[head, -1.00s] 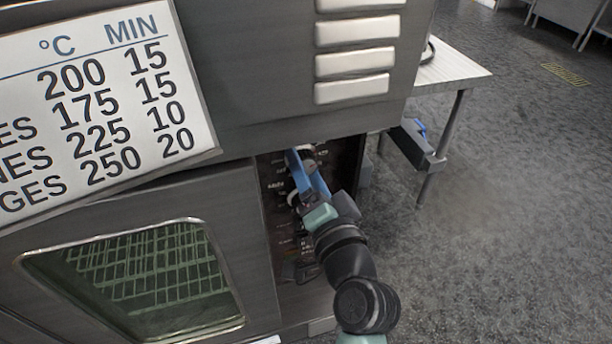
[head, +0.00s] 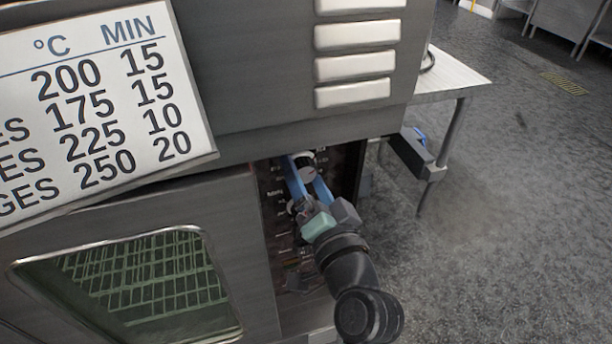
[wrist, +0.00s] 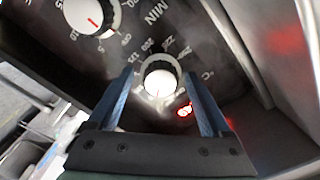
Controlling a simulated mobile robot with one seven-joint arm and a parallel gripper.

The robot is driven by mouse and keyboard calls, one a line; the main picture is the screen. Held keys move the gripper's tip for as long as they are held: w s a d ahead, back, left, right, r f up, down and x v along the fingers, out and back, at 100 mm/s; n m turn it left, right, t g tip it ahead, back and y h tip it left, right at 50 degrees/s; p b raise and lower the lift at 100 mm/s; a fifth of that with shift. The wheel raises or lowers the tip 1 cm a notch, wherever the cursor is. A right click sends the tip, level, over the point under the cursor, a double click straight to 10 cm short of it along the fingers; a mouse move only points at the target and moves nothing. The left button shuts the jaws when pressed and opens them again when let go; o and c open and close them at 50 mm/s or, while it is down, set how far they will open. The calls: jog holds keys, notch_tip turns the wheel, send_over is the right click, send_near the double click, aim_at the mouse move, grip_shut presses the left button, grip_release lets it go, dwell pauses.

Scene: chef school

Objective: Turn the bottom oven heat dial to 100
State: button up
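The oven control panel (head: 275,215) is a dark strip beside the oven door, with dials and small labels. My gripper (wrist: 159,75) is open, its two blue fingers apart on either side of a round white-capped heat dial (wrist: 159,82). Numbers and a °C mark ring this dial; glare hides its pointer. I cannot tell whether the fingers touch it. A second white dial (wrist: 90,14) with a red pointer and a MIN label is at the upper left. In the head view my gripper (head: 304,168) straddles a dial on the upper panel; the lower panel is partly hidden by my arm.
A red light (wrist: 185,110) glows beside the dial. The oven door (head: 225,200) with its window is left of the panel. A temperature chart (head: 100,100) hangs above. A metal table (head: 460,78) stands to the right, with open floor beyond it.

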jog(key=v, duration=1.3)
jog(key=shift+p, duration=0.35)
